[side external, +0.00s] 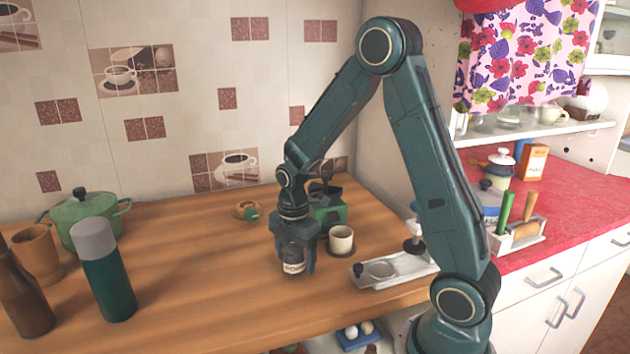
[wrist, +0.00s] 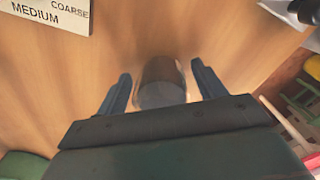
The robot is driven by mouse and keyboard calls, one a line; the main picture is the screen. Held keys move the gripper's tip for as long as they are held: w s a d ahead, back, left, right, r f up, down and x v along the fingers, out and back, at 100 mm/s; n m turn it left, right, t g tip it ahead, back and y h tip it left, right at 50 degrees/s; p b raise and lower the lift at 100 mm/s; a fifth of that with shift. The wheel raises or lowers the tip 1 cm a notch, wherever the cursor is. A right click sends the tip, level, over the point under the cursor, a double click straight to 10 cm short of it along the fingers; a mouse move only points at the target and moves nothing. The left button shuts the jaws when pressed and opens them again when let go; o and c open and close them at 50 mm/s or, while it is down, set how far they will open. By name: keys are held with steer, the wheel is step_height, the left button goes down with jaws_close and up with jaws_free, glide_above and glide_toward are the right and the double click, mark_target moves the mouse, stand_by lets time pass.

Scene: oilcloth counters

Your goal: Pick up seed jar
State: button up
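A small jar with a pale label (side external: 293,267), which looks like the seed jar, stands on the wooden counter below my gripper (side external: 296,262). In the wrist view the jar (wrist: 162,84) looks clear and brownish and sits between the two blue fingers of my gripper (wrist: 162,70). The fingers are apart, one on each side of the jar, with a narrow gap showing on both sides. The upper part of the jar is hidden by the gripper in the side view.
A cream cup (side external: 341,239) stands close to the right of my gripper, and a green appliance (side external: 328,214) is just behind.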

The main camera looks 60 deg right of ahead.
steer(key=c, duration=1)
steer(key=shift+r, duration=0.1)
step_height(320, 180, up, 20)
steer(key=shift+f, duration=0.1)
stand_by(0.6)
steer(key=d+r+h, duration=0.1)
steer(key=d, duration=0.5)
steer(key=d+r+t+h, duration=0.1)
steer(key=d+h, duration=0.1)
steer(key=d, duration=0.5)
steer(key=d+r+t+h, duration=0.1)
steer(key=d+r, duration=0.1)
steer(key=d, duration=0.4)
steer(key=shift+s+d+h, duration=0.15)
steer(key=shift+d+h, duration=0.15)
steer(key=shift+d, duration=0.1)
